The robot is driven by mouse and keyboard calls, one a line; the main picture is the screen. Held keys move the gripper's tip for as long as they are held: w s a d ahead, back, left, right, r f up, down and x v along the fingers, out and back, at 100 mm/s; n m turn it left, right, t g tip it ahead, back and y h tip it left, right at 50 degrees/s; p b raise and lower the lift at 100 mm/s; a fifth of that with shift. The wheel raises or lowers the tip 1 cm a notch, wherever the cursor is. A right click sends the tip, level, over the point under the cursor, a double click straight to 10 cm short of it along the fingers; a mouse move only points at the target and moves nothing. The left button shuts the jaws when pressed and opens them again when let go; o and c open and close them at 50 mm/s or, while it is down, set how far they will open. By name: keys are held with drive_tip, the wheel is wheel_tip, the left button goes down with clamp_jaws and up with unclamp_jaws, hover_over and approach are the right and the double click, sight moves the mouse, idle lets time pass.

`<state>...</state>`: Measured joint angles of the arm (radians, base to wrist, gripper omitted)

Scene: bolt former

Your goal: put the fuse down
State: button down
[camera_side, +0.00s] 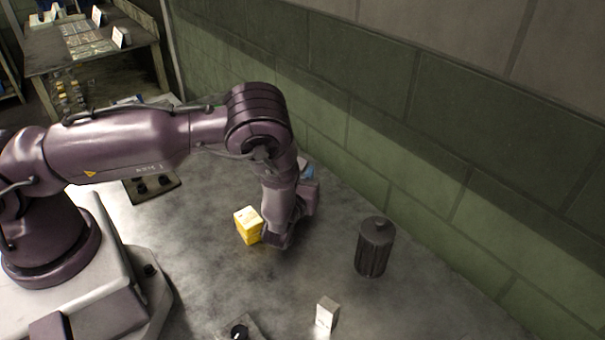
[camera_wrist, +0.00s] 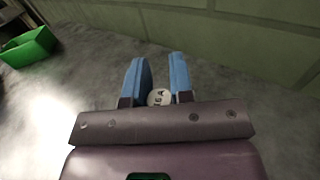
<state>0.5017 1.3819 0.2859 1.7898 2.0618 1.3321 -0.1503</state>
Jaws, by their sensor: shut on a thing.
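In the wrist view, my gripper (camera_wrist: 157,62) has two blue fingers pointing up the picture toward the green wall. The fuse (camera_wrist: 158,97) is a pale round-ended piece with dark lettering, seen end-on between the fingers near their base. My gripper is shut on it. In the side view, my gripper (camera_side: 307,172) is at the arm's end over the grey table, with only a bit of blue finger showing behind the wrist. The fuse is hidden there. I cannot tell how high it is held.
A yellow box (camera_side: 248,226) stands close left of my wrist. A green bin (camera_wrist: 28,47) is at the wrist view's left. The wall (camera_side: 440,190) bounds the table (camera_side: 300,280).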

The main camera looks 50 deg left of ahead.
drive_tip(key=shift+f, duration=0.1)
drive_tip(key=c, duration=1)
unclamp_jaws()
